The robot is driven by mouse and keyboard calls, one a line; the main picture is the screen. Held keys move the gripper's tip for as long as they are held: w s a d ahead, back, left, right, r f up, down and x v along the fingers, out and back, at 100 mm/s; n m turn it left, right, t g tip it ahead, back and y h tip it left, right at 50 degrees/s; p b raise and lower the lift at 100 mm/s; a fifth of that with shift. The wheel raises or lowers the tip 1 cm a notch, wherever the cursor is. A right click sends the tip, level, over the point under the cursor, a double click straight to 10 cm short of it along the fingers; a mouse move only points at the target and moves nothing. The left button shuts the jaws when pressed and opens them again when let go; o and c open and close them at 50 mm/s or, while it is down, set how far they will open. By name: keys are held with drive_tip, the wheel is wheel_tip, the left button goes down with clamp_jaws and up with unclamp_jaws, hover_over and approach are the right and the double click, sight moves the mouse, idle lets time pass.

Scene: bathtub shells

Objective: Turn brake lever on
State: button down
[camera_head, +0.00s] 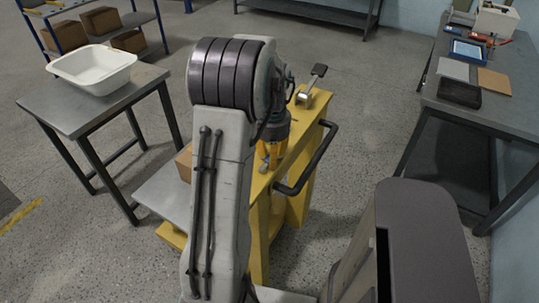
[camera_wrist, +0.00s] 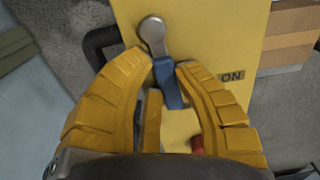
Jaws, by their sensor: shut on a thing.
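The brake lever has a round silver end (camera_wrist: 153,33) and a blue shaft (camera_wrist: 170,85), both clear in the wrist view against a yellow panel (camera_wrist: 212,30). My gripper (camera_wrist: 166,66) has its yellow fingers closed on either side of the lever, with the blue shaft between the tips. In the head view my gripper (camera_head: 270,154) is low over the yellow cart (camera_head: 258,215), partly hidden by my arm. A small red part (camera_wrist: 197,143) shows beneath the right finger.
A cardboard box (camera_wrist: 290,28) is beside the panel. A table with a white tub (camera_head: 93,83) stands left; a workbench (camera_head: 512,117) stands right.

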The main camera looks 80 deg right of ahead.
drive_tip(key=shift+s+a+f+m, duration=0.1)
drive_tip(key=shift+s+a+m, duration=0.1)
drive_tip(key=shift+m, duration=0.3)
drive_tip(key=c, duration=0.9)
unclamp_jaws()
drive_tip(key=shift+d, duration=0.1)
wheel_tip(320, 180, up, 12)
drive_tip(key=shift+r, duration=0.1)
idle(0.7)
